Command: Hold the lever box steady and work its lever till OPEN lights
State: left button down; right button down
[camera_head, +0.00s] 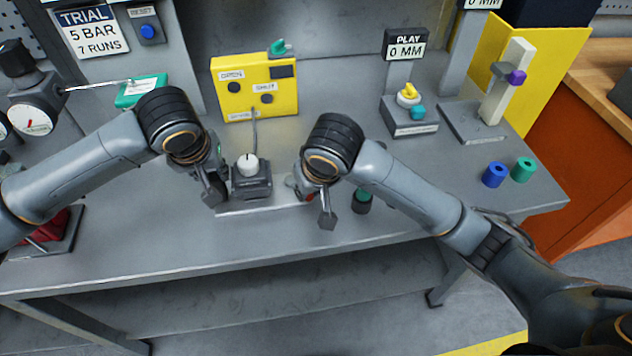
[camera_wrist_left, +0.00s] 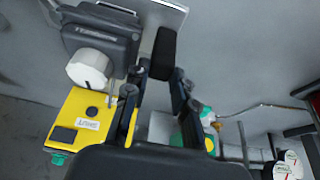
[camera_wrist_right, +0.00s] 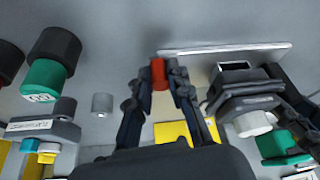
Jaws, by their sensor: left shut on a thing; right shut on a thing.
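The dark grey lever box (camera_head: 251,182) with a white knob (camera_head: 248,163) stands at the bench front. The yellow panel (camera_head: 285,95) behind has OPEN (camera_head: 234,88) and SHUT (camera_head: 267,99) lamps; both look dark.
A dark and green cylinder (camera_head: 362,200) stands just right of my right gripper. Blue (camera_head: 494,175) and green (camera_head: 524,169) rings lie at the right. A gauge stand (camera_head: 38,115) is at the left. A PLAY fixture (camera_head: 410,115) stands behind right.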

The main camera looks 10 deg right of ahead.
jog(key=a+m, duration=0.1)
jog(key=a+m+h, duration=0.1)
jog(key=m, duration=0.1)
jog(key=shift+s+a, duration=0.1)
jog(key=shift+s, duration=0.3)
jog(key=shift+a+m+h, duration=0.5)
jog(key=shift+a+m, duration=0.15)
jog(key=shift+m, duration=0.55)
jog(key=c, duration=1.2)
grip_release()
jog(key=shift+v, duration=1.3)
jog(key=v, duration=0.9)
jog(key=shift+s, duration=0.2)
